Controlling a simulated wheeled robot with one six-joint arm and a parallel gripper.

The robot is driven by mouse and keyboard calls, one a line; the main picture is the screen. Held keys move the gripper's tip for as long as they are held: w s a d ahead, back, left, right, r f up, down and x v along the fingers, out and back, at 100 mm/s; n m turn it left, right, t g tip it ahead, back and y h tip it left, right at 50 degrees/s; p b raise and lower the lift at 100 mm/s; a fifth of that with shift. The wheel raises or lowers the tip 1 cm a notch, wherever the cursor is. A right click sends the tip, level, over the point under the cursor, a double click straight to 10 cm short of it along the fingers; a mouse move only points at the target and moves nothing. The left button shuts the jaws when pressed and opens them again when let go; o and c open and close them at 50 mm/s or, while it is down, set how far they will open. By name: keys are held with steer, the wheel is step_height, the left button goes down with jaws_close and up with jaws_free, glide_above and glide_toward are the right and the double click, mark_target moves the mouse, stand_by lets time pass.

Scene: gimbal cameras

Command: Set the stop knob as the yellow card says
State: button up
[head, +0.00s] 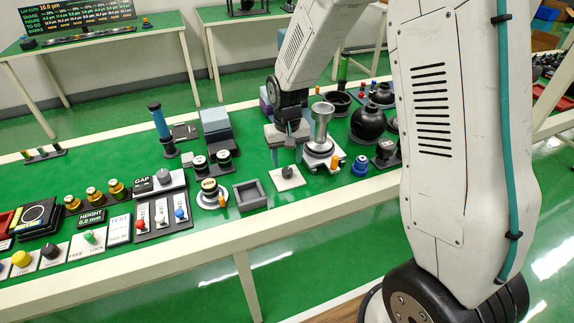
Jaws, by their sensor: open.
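My gripper (286,154) points down over the middle of the green table, its jaws open and empty. Below it a small pale plate (280,184) carries a dark knob (287,171); the jaws are apart from it. Other knobs stand to the left: a grey knob (163,176) on the GAP block, a green one (89,237) on the FREE/LOCK plate, and a black one (50,251). I cannot read which is the stop knob. No yellow card can be made out.
A grey open tray (238,203) and a round dial device (210,194) stand left of the plate. A silver funnel-topped device (321,140) stands close on the right. A black round flask (367,123) is farther right. The table's front edge (235,235) is clear.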

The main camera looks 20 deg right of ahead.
mark_target(287, 170)
steer(key=shift+r, duration=1.85)
